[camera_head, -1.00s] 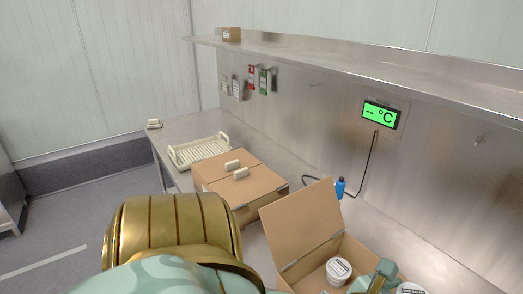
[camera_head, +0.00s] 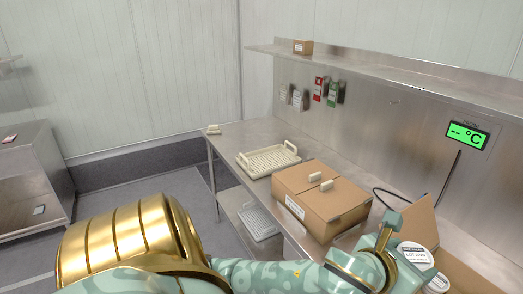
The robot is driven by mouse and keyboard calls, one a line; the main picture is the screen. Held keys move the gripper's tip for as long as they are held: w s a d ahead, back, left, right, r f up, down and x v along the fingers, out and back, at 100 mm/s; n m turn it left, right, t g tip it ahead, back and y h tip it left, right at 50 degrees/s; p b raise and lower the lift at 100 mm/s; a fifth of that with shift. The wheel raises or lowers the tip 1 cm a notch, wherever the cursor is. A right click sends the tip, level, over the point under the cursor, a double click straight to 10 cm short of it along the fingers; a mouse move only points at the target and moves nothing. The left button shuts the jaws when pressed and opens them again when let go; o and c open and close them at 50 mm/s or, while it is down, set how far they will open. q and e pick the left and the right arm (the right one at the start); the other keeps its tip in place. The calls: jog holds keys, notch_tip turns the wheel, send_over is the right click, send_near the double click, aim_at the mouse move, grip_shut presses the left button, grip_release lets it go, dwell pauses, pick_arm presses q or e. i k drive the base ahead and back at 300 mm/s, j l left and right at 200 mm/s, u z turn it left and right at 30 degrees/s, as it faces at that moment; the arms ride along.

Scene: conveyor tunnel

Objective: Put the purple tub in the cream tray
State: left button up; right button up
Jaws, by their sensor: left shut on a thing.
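The cream tray (camera_head: 268,161) is an empty, ribbed tray with raised handles, on the steel bench beyond the closed carton. My left gripper (camera_head: 390,238), green and gold, is at the lower right beside the open carton. It is shut on a tub with a white, labelled lid (camera_head: 414,254). The tub's sides are hidden, so I cannot see any purple. A second white lid (camera_head: 437,284) shows lower right, partly cut off. My right gripper is not in view.
A closed brown carton (camera_head: 312,202) with two cream blocks on top stands between my left gripper and the tray. The open carton's flap (camera_head: 422,220) rises at the right. A shelf (camera_head: 390,72) runs along the wall above the bench. A grey tray (camera_head: 258,222) lies below.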

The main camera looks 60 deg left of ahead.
aim_at(271, 165)
jog(key=j+u, duration=0.3)
jog(key=j, duration=0.9)
jog(key=j+u, duration=0.35)
jog(key=j, duration=0.85)
jog(key=i+j+u, duration=0.4)
jog(key=i+j, duration=0.3)
jog(key=i+l+u, duration=0.25)
jog(key=i, duration=0.3)
jog(key=l, duration=0.1)
